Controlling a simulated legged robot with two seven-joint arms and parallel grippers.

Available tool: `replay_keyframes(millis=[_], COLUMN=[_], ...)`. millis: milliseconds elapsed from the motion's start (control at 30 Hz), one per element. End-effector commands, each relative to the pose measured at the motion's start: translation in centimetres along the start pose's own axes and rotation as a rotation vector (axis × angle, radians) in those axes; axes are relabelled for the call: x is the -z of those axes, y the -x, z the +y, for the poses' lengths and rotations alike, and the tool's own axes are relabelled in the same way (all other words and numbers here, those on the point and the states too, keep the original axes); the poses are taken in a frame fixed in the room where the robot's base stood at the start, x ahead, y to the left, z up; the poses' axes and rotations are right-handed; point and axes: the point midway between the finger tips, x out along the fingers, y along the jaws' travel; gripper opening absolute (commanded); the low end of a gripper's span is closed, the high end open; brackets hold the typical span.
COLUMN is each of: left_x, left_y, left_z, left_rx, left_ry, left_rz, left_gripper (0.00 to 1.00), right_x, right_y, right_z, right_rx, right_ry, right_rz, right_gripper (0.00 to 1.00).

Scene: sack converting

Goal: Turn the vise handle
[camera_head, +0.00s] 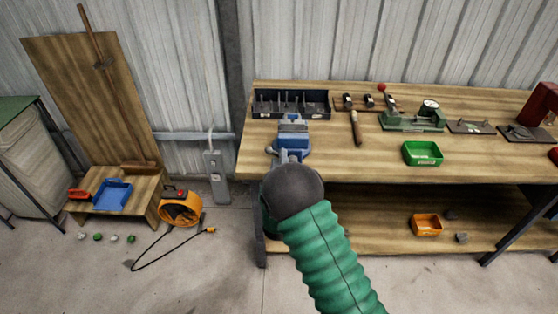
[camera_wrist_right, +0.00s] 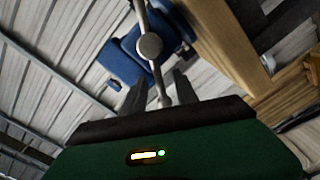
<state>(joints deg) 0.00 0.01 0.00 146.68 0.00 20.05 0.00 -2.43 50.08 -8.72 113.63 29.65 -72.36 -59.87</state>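The blue vise (camera_head: 293,140) is mounted at the left front edge of the wooden workbench. In the right wrist view, the vise (camera_wrist_right: 126,48) shows with a round grey screw end and a thin metal handle (camera_wrist_right: 142,16) running through it. My right gripper (camera_wrist_right: 158,92) has its two dark fingers apart, one on each side of the handle's lower end, with gaps visible. I cannot tell whether either finger touches the handle. In the head view my green-sleeved right arm hides the gripper and the handle. My left gripper is not in view.
The workbench (camera_head: 330,165) holds a black organizer (camera_head: 290,100) behind the vise, a wooden-handled tool (camera_head: 356,128), a green bin (camera_head: 422,153) and a green gauge fixture (camera_head: 412,120). An orange bin (camera_head: 427,225) sits on the lower shelf. An orange reel (camera_head: 181,209) with a cable lies on the floor left.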

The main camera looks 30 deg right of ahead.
Motion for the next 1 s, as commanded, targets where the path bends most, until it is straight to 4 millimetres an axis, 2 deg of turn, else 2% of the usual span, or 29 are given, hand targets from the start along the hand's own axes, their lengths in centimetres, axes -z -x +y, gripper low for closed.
replay_keyframes(millis=[167,467,1000], left_x=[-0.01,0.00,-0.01], left_y=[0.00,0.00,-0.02], left_z=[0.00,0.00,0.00], left_rx=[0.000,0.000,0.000], left_ry=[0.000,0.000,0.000], left_rz=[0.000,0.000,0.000], left_gripper=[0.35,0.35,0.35], right_x=[-0.01,-0.01,-0.03], right_y=[-0.01,0.02,0.07], right_z=[-0.01,-0.03,-0.19], right_rx=[0.001,0.001,0.004], right_ry=[0.000,-0.001,-0.001], right_rz=[0.000,0.000,-0.001], right_gripper=[0.35,0.00,0.00])
